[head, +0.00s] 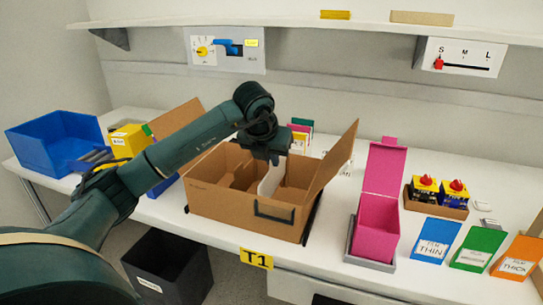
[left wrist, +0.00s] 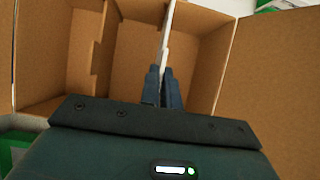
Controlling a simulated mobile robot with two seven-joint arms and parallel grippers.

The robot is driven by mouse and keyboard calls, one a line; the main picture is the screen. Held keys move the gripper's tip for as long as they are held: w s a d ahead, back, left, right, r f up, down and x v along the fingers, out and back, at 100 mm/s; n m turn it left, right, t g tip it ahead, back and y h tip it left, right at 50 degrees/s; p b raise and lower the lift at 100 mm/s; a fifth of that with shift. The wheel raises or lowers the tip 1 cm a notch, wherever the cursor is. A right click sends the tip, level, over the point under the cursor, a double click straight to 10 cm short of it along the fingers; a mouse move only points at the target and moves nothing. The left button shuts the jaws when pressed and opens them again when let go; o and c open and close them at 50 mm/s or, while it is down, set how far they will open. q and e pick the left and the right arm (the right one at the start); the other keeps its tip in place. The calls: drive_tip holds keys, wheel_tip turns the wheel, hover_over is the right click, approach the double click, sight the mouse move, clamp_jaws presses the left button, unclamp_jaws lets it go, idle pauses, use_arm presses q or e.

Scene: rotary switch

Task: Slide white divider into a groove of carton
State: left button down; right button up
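The open brown carton (head: 230,213) stands on the white table in the middle of the head view. A brown cardboard partition (head: 245,175) stands inside it. The white divider (head: 272,178) is upright in the carton, right of that partition. In the left wrist view the divider (left wrist: 166,45) shows edge-on between the fingertips. My left gripper (left wrist: 161,85) is shut on the divider from above; the gripper (head: 270,155) hides its top in the head view. Whether the divider's lower edge sits in a groove cannot be told. My right gripper is not in view.
The carton's raised flap (head: 333,160) stands at its right. A pink box (head: 378,215) with an open lid is further right. A blue bin (head: 55,140) and a yellow box (head: 128,140) stand left. A black bin (head: 170,268) is below the table edge.

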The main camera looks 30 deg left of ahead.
sight(270, 169)
use_arm(q)
drive_tip(key=shift+f, duration=0.4)
drive_tip(key=shift+f+b, duration=0.5)
drive_tip(key=shift+b, duration=0.05)
drive_tip(key=shift+f+b, duration=0.55)
drive_tip(key=shift+f, duration=0.2)
drive_tip(key=shift+f+b, duration=0.4)
drive_tip(key=shift+f, duration=0.25)
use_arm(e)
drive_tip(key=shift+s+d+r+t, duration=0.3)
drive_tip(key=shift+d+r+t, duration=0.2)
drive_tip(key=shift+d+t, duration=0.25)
use_arm(q)
drive_tip(key=c, duration=1.6)
unclamp_jaws()
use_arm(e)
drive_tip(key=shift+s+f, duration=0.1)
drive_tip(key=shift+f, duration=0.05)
use_arm(q)
drive_tip(key=shift+o, duration=0.2)
